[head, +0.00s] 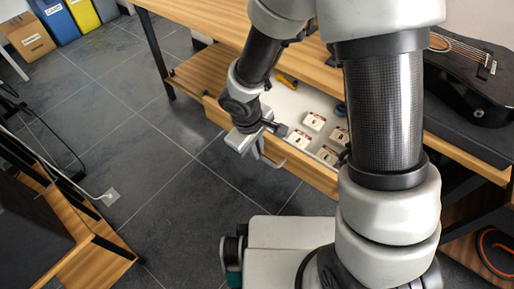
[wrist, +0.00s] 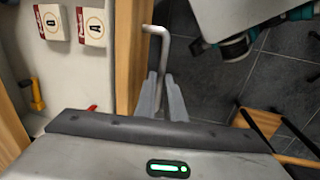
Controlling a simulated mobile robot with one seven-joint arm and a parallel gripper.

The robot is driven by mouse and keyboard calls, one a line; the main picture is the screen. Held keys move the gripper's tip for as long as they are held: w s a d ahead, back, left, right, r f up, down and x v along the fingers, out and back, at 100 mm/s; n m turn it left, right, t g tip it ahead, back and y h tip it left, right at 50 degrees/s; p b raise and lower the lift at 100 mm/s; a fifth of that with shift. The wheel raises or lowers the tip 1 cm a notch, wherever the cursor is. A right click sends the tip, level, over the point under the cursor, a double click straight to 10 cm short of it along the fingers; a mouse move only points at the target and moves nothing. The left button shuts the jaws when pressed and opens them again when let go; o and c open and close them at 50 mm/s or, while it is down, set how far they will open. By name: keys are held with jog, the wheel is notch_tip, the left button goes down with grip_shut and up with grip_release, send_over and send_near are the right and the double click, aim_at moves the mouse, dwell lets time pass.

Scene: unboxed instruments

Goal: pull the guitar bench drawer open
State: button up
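The bench drawer (head: 312,171) stands out from under the wooden bench top in the head view, open with its white inside showing. Its wooden front (wrist: 129,55) runs up the middle of the wrist view. The bent metal handle (wrist: 166,48) sticks out from this front. My gripper (wrist: 163,84) is at the handle, with one grey finger on each side of the bar and little gap between them. It looks shut on the handle. In the head view my gripper (head: 259,150) is at the outer side of the drawer front, and my wrist partly hides the handle.
Several small white boxes (head: 314,121) and a yellow-handled tool (wrist: 37,95) lie in the drawer. A black guitar (head: 462,75) rests on the bench at right. Another wooden table (head: 100,262) stands at lower left. Grey tiled floor (head: 150,160) is clear between.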

jog(key=o, duration=0.4)
jog(key=shift+o, duration=0.2)
jog(key=shift+r, duration=0.1)
notch_tip(320, 180, up, 17)
jog(key=s+a+p, duration=0.2)
jog(key=p, duration=0.4)
jog(key=shift+s+p, duration=0.3)
jog(key=shift+p, duration=0.05)
jog(key=shift+s+d, duration=0.1)
